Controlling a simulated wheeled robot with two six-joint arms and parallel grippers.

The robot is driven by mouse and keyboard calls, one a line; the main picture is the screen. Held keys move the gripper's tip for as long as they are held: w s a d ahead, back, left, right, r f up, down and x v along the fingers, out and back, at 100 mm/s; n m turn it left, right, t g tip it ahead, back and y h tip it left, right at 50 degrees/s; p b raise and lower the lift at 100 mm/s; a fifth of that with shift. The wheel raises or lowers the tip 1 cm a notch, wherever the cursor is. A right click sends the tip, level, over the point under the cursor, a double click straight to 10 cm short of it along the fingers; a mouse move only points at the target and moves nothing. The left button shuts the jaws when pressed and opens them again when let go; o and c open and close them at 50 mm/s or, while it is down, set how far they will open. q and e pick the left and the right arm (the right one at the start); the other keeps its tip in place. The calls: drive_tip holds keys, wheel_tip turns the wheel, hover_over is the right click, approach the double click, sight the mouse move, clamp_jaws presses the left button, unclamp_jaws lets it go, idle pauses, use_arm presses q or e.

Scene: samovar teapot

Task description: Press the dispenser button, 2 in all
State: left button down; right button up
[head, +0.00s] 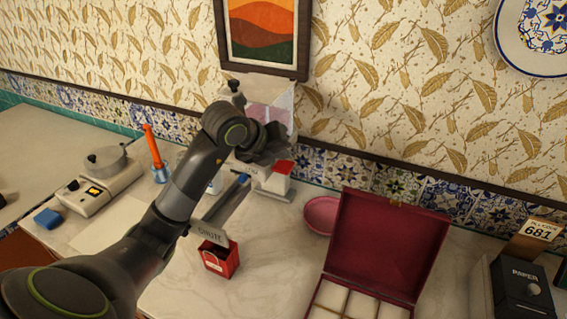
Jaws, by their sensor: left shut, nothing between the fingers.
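A dispenser (270,92) with a pale, see-through upper box stands against the back wall, below the framed picture. My left arm crosses in front of it and hides much of its front. My left gripper (270,152) is shut and empty in front of the dispenser's lower part. A red-topped white part (277,177) shows just below the gripper; I cannot tell whether it is the button. A sloping grey chute (227,212) comes down toward a small red tin (219,260) on the counter. My right gripper is not in view.
An open dark red case (388,246) with white compartments stands at front right, with a pink dish (321,214) behind it. A black box marked PAPER (522,288) is far right. A scale with a pot (105,160) and a blue block (47,218) are left.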

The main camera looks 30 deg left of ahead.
sight(281, 168)
use_arm(q)
drive_tip(key=shift+r+p, duration=1.65)
drive_tip(key=shift+r, duration=0.9)
drive_tip(key=shift+f, duration=0.1)
idle(0.8)
